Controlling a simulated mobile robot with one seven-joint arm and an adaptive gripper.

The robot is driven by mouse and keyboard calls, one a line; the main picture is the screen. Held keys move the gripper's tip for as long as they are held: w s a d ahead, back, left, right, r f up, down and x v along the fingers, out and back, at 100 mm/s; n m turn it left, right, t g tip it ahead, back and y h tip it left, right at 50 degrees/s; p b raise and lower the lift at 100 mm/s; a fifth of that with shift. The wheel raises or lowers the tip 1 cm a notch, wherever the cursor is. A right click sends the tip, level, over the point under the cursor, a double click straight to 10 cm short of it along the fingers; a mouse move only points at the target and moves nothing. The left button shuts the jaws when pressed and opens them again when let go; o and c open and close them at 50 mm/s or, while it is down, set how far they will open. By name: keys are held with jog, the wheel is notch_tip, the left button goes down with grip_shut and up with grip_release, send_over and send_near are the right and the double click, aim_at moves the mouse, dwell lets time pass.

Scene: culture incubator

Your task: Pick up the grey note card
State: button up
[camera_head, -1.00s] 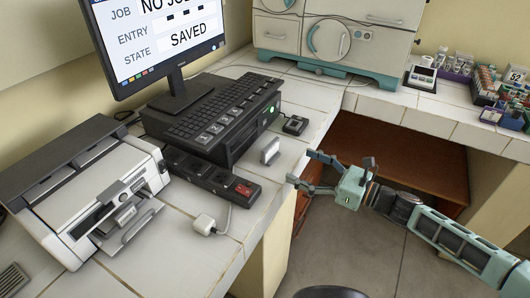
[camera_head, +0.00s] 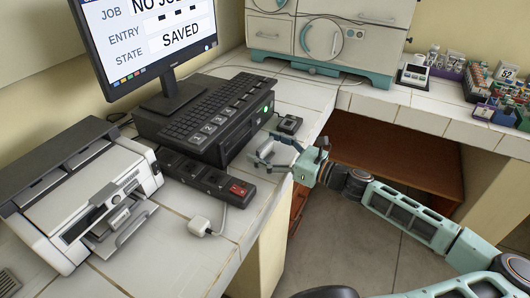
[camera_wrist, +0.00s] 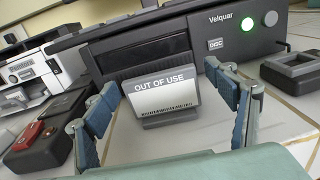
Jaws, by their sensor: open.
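The grey note card (camera_wrist: 162,98) stands upright in a small holder in front of the dark computer case, with "OUT OF USE" printed on its top band. In the head view the card (camera_head: 267,150) is small and partly covered by my fingers. My gripper (camera_head: 264,149) reaches in from the right over the counter edge. In the wrist view my gripper (camera_wrist: 163,82) is open, one finger on each side of the card. Gaps show between both fingers and the card; the fingers do not appear to touch it.
The computer case (camera_head: 215,130) with a keyboard on top stands just behind the card. A power strip (camera_head: 208,180) with a red switch lies to the left, and a small dark device (camera_head: 290,124) to the right. A printer (camera_head: 80,195) is farther left.

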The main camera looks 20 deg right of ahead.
aim_at(265, 143)
jog(key=c, duration=1.1)
jog(key=shift+r, duration=0.55)
notch_tip(265, 143, up, 2)
jog(key=shift+r+p, duration=0.15)
jog(key=shift+p, duration=0.3)
jog(key=s+r+p, duration=0.1)
jog(key=s+r, duration=0.2)
jog(key=s, duration=0.1)
jog(key=s+a+r, duration=0.1)
jog(key=s+r, duration=0.2)
jog(key=s, duration=0.2)
jog(key=s+a+r+p, duration=0.1)
jog(key=s+r, duration=0.2)
jog(key=s, duration=0.1)
jog(key=shift+s+r+p, duration=0.35)
jog(key=shift+s, duration=0.05)
